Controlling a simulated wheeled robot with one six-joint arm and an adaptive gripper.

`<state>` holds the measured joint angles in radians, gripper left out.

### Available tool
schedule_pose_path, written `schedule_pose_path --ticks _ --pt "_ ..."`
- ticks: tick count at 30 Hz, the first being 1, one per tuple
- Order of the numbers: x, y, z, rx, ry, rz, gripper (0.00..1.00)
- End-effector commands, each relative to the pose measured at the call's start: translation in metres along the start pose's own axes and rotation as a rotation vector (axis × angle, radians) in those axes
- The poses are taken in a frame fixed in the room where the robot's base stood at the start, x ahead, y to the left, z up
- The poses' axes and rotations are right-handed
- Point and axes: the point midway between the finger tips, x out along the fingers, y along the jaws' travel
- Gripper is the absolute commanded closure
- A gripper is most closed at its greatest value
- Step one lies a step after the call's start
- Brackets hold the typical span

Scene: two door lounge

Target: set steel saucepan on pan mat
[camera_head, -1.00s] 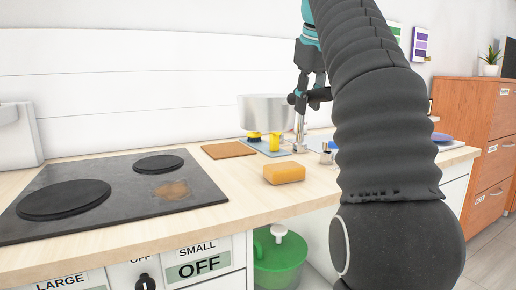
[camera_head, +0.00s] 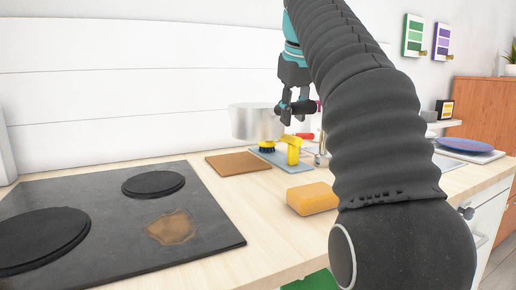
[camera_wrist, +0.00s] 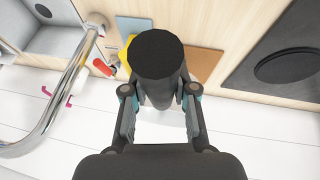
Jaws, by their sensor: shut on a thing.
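The steel saucepan (camera_head: 256,123) is a shiny grey pan held in the air above the back of the counter. In the head view it appears above and slightly right of the mat. My gripper (camera_head: 298,112) is at its right side. In the wrist view my gripper (camera_wrist: 158,108) is shut on a dark round handle (camera_wrist: 158,58), seen end-on, which hides most of what lies behind it. The pan mat (camera_head: 238,163) looks like the flat brown square on the counter; it also shows in the wrist view (camera_wrist: 203,62), bare where visible.
A blue-grey mat (camera_head: 268,163) with a yellow brush (camera_head: 292,151) lies just right of the brown mat. An orange sponge (camera_head: 312,198) lies nearer. The black stove (camera_head: 105,235) fills the left. A tap (camera_wrist: 62,90) and sink (camera_wrist: 42,40) show in the wrist view.

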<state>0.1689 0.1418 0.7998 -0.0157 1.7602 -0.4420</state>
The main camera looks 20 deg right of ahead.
Motion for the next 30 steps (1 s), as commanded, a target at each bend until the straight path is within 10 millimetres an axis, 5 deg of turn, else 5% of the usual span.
schedule_pose_path --ticks 14,30 --pt "0.049 -0.049 -0.037 0.003 0.002 0.002 1.0" --pt "0.087 -0.057 -0.022 0.004 0.003 0.003 1.0"
